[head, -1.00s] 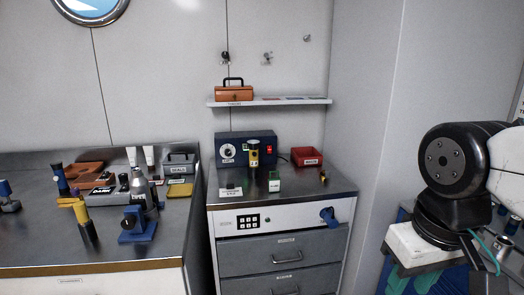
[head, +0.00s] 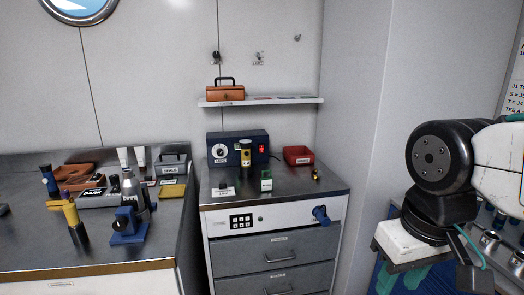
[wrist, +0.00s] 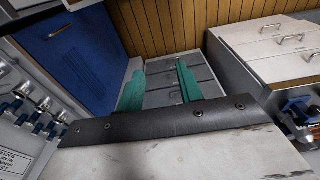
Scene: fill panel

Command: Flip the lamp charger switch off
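The dark blue charger box (head: 222,148) stands at the back of the steel-topped cabinet in the head view. It has a round white dial on its left and a small lit red switch (head: 262,149) on its right. A black and yellow lamp (head: 246,154) stands upright at the box, covering part of its front. My gripper's two green fingers (wrist: 158,88) are apart with nothing between them in the wrist view. In the head view my arm is at the far right, well away from the charger, and the green fingers (head: 400,279) show at the lower edge.
A shelf (head: 290,101) hangs above. The left bench (head: 100,266) is crowded with tools.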

